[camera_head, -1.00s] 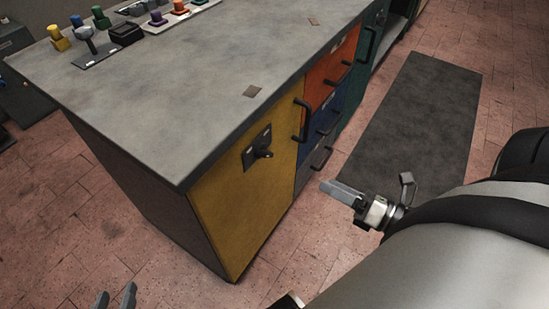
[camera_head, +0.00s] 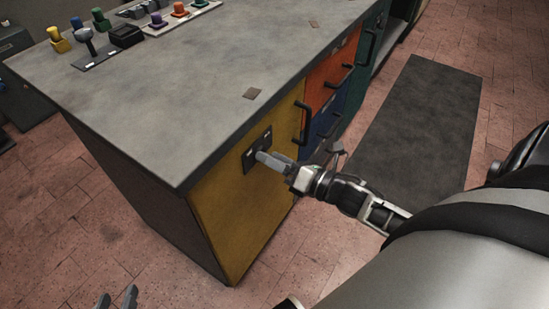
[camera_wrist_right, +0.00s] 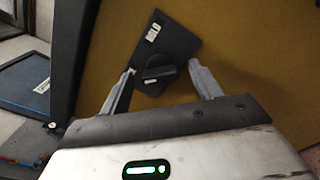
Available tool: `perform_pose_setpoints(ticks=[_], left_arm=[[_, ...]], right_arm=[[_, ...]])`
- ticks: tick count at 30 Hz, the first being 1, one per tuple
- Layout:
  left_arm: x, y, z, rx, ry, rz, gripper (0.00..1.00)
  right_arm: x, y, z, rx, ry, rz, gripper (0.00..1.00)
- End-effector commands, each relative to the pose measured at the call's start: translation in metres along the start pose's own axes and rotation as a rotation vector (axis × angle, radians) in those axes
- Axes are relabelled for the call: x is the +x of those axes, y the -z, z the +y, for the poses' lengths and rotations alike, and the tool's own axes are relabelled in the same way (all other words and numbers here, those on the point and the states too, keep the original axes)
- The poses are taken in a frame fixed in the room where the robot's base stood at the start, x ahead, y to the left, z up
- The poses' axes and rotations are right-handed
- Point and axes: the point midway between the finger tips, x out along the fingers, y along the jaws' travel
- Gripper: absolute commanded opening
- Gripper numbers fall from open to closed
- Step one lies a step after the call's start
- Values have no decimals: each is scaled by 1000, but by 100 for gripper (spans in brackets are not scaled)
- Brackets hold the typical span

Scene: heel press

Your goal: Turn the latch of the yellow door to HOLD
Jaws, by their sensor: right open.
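The yellow door (camera_head: 240,215) is the front panel at the near end of the counter. Its black latch plate (camera_head: 257,142) sits near the door's top; in the head view my right gripper covers the knob. In the right wrist view the latch plate (camera_wrist_right: 172,42) carries white labels and a dark knob (camera_wrist_right: 159,73). My right gripper (camera_head: 264,158) reaches the latch from the right. In the wrist view its open fingers (camera_wrist_right: 162,82) stand on either side of the knob, with no clear contact. My left gripper (camera_head: 117,299) is at the bottom edge, fingers apart.
A black handle (camera_head: 302,122) sticks out on the yellow door's right edge. Orange (camera_head: 325,82), blue and green fronts with handles follow behind. The grey countertop (camera_head: 190,90) overhangs above and carries coloured knobs at the back. A dark mat (camera_head: 415,130) lies on the floor at right.

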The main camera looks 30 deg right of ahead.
Motion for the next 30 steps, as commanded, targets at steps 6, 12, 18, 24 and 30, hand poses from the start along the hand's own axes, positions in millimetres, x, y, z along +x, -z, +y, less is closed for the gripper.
perform_pose_setpoints(ticks=[6, 12, 18, 24, 30], left_arm=[[0, -1, 1, -1, -2, -3, 36], [0, -1, 1, -2, -2, -4, 36], [0, -2, 1, -2, -2, -5, 36], [-1, 0, 0, -1, 0, -4, 36], [-6, 7, -1, 3, 9, 7, 36]], right_arm=[[3, 0, 0, 0, 0, 0, 64], [3, 0, 0, 0, 0, 0, 39], [3, 0, 0, 1, -1, 0, 19], [3, -1, 1, 27, 0, 0, 19], [3, -2, 1, 119, -1, 0, 19]])
